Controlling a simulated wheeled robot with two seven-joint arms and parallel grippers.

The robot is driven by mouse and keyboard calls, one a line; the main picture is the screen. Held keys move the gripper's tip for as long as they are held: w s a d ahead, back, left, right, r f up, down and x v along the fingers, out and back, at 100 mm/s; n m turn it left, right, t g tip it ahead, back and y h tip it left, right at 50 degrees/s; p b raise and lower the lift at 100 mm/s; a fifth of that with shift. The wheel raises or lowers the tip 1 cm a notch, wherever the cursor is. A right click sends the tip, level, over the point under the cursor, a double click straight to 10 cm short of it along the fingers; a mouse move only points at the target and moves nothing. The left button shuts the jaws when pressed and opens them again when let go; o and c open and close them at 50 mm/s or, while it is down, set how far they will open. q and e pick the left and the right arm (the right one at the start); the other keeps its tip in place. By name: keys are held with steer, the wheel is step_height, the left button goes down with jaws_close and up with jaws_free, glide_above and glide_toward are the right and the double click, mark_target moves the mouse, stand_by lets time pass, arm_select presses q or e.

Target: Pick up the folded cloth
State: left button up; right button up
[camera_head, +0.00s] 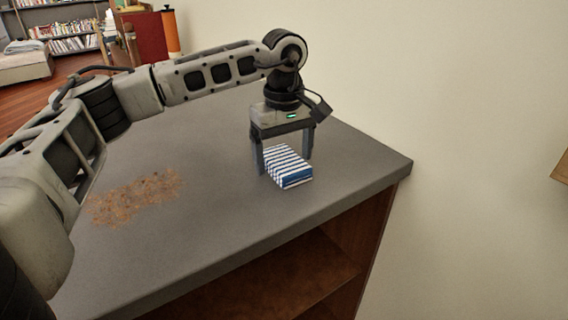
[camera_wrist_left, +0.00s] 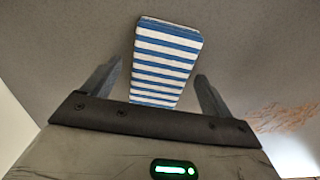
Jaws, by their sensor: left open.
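The folded cloth (camera_head: 288,167) is a small block with blue and white stripes. It lies on the grey counter top near the right end. My left gripper (camera_head: 284,168) is above it, pointing down, with its fingers open. One finger is on each side of the cloth in the head view. In the left wrist view, the cloth (camera_wrist_left: 166,62) shows between and beyond the two fingers of the gripper (camera_wrist_left: 157,80), with a gap on each side. My right gripper is not in view.
The grey counter top (camera_head: 200,225) has a brown crumbly stain (camera_head: 135,197) left of the cloth. Its front and right edges are close to the cloth. A wooden shelf opening (camera_head: 290,270) lies below. A plain wall (camera_head: 460,100) rises behind. An orange cylinder (camera_head: 171,32) stands at the far back.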

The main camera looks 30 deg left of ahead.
mark_target(284, 158)
arm_select(q)
steer(key=c, duration=1.1)
steer(key=shift+o, duration=0.2)
steer(key=shift+r, duration=0.2)
steer(key=shift+r, duration=0.25)
step_height(284, 158, up, 2)
steer(key=shift+r, duration=0.15)
steer(key=s+d+r, duration=0.1)
steer(key=s+r, duration=0.9)
steer(key=s, duration=0.4)
steer(key=shift+p, duration=0.45)
